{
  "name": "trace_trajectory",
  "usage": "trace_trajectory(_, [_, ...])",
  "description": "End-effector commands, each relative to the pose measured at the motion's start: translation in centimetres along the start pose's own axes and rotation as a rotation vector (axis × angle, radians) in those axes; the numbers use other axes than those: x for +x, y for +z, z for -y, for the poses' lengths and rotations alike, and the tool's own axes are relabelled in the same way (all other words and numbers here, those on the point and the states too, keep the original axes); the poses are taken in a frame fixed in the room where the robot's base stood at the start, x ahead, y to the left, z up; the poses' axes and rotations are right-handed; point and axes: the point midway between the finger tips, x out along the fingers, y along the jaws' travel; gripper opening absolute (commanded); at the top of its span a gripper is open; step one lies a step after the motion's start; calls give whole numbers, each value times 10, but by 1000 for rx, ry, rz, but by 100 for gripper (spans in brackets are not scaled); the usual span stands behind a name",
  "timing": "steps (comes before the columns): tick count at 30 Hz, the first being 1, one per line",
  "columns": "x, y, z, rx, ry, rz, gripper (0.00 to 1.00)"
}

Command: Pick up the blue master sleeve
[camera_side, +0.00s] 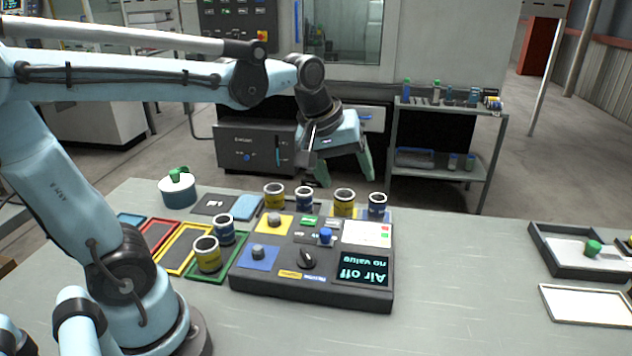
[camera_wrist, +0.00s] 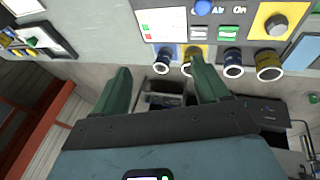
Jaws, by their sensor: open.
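Three blue sleeves with pale rims show in the side view: one at the back right of the gauge console (camera_side: 376,205), one at its back between two yellow sleeves (camera_side: 304,199), and one at its left beside a yellow sleeve (camera_side: 224,231). I cannot tell which is the master. My gripper (camera_side: 347,180) is open and empty, its green fingers pointing down, apart from the sleeves and beyond the console's back edge. In the wrist view, the back right blue sleeve (camera_wrist: 162,66) appears between the fingertips (camera_wrist: 158,66); the other back blue sleeve (camera_wrist: 233,70) is right of them.
Yellow sleeves (camera_side: 344,204) stand close beside the blue ones. The console (camera_side: 310,290) has knobs and a display reading "Air off, no value". Coloured frames (camera_side: 180,250) and a round pot (camera_side: 178,194) lie left. Trays (camera_side: 570,270) are at right; bare table lies between.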

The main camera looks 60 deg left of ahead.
Motion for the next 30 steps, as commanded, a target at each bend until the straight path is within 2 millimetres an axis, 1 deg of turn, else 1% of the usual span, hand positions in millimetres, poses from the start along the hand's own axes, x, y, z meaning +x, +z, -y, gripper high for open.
trace_trajectory(1, [3,-13,-7,-98,-16,16,74])
trace_trajectory(5, [13,-39,-20,-369,-67,54,74])
trace_trajectory(9, [29,-66,-32,-663,-130,85,74])
trace_trajectory(15, [61,-100,-40,-1074,-239,104,74])
trace_trajectory(18, [77,-112,-40,-1255,-293,103,74])
trace_trajectory(21, [91,-120,-40,-1397,-337,97,74])
trace_trajectory(24, [100,-126,-38,-1490,-368,90,74])
trace_trajectory(28, [108,-127,-37,-1544,-385,85,74])
trace_trajectory(30, [115,-125,-36,-1549,-387,85,74])
